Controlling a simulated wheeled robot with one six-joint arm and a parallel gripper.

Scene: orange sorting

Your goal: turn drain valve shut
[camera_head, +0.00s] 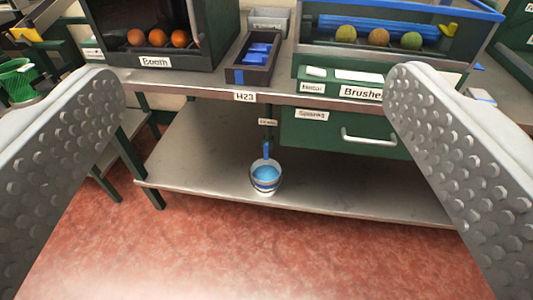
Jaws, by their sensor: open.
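A small blue handle (266,150) hangs upright below the bench top, under a small label (267,122) too small to read surely; it looks like the drain valve. Directly below it, a clear bucket (266,189) with blue liquid stands on the lower metal shelf. Whether the handle touches the bucket rim or hangs just above it, I cannot tell. My gripper (255,82) is open and empty, with its two studded grey fingers wide apart at the left and right. The handle and bucket appear between them, farther away.
The bench top (200,83) overhangs the lower shelf (200,160). A green drawer (330,135) with a bar handle is right of the valve. Above are the "Booth" box (155,62) with oranges, a tray (250,62) and the "Brushes" unit (360,92). Red floor (260,250) in front is clear.

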